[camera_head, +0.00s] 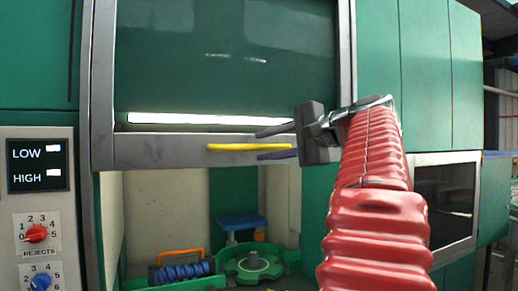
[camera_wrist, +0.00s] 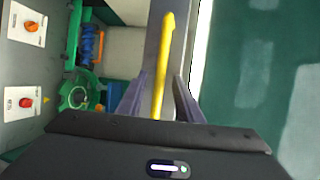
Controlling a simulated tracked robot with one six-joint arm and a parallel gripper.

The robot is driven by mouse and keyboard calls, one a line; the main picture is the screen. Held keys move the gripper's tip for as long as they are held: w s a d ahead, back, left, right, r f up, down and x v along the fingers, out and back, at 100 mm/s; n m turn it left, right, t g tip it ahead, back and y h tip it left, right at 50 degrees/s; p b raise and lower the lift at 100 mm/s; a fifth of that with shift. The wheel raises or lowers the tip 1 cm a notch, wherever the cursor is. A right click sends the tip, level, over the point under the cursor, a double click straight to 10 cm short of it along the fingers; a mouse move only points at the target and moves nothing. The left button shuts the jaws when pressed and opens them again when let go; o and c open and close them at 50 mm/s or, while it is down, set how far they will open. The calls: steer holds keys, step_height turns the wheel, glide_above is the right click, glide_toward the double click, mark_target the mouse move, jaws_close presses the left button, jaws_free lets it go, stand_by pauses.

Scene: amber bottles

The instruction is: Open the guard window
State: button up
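The guard window (camera_head: 225,60) is a dark green pane in a grey metal frame. Its lower rail (camera_head: 155,150) sits above an open gap into the machine. A yellow bar handle (camera_head: 230,147) runs along this rail; it also shows in the wrist view (camera_wrist: 164,50). My gripper (camera_head: 259,145) is open at the handle's right end, one finger above and one below it. In the wrist view my gripper (camera_wrist: 159,76) has the handle between its fingers, with a gap on each side. Whether the handle lies fully at finger depth is hard to tell.
Left of the window is a control panel (camera_head: 38,200) with LOW and HIGH lights and a red knob (camera_head: 36,234) and blue knob (camera_head: 41,281). Inside the gap are a green star wheel (camera_head: 252,263), a blue screw (camera_head: 182,272) and a blue-topped block (camera_head: 241,222).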

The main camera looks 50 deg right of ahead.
steer(key=s+r, duration=0.1)
steer(key=s, duration=0.8)
steer(key=shift+s+a+r, duration=0.2)
steer(key=shift+s+r, duration=0.15)
steer(key=shift+w, duration=0.1)
